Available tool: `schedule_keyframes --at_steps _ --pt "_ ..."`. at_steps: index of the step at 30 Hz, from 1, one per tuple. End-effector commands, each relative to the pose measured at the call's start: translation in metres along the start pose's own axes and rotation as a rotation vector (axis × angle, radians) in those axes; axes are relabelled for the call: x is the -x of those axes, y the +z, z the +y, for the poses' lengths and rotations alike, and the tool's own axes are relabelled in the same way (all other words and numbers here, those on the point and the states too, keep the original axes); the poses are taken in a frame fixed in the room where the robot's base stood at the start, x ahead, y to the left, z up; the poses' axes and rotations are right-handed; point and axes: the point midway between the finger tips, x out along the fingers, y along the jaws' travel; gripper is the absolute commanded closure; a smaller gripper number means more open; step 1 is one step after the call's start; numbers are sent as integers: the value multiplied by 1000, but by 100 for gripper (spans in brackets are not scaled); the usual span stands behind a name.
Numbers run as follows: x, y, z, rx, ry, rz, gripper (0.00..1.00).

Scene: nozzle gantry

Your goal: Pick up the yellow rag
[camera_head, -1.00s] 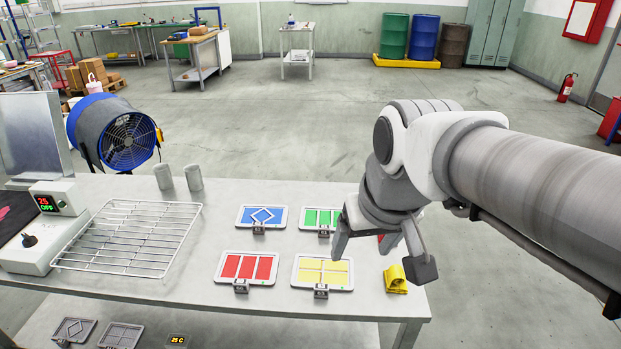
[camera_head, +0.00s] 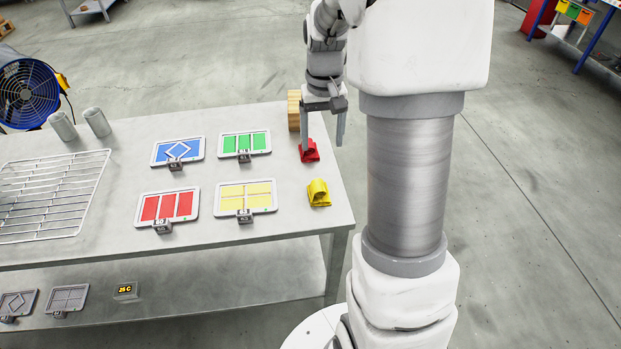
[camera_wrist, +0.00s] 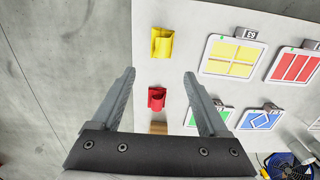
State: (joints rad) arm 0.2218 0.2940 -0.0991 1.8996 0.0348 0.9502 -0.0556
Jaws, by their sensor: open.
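The yellow rag (camera_head: 318,193) lies crumpled near the right edge of the table, right of the yellow-patterned plate. It also shows in the wrist view (camera_wrist: 162,42), beyond my fingertips and apart from them. My gripper (camera_head: 322,146) is open and empty above the right side of the table, farther back than the yellow rag. In the wrist view my gripper's two fingers (camera_wrist: 160,72) are spread wide. A red rag (camera_head: 309,151) lies just behind the yellow one, close below my fingers in the head view; it shows between the fingers in the wrist view (camera_wrist: 156,98).
Plates with yellow (camera_head: 246,196), red (camera_head: 167,206), green (camera_head: 245,143) and blue (camera_head: 177,151) patterns lie left of the rags. A wooden block (camera_head: 293,110) stands at the table's back right. A wire rack (camera_head: 48,198) lies far left. The table's right edge is close to the rags.

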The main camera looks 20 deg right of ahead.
Motion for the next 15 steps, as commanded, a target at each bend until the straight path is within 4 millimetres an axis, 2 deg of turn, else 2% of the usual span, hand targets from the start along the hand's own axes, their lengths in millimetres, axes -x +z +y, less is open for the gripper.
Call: schedule_keyframes --at_steps 1,9,15 --pt "-14 1 0 0 0 -5 22" --pt "-72 2 -1 1 -1 -5 22" --pt "-98 1 -1 1 0 -1 22"
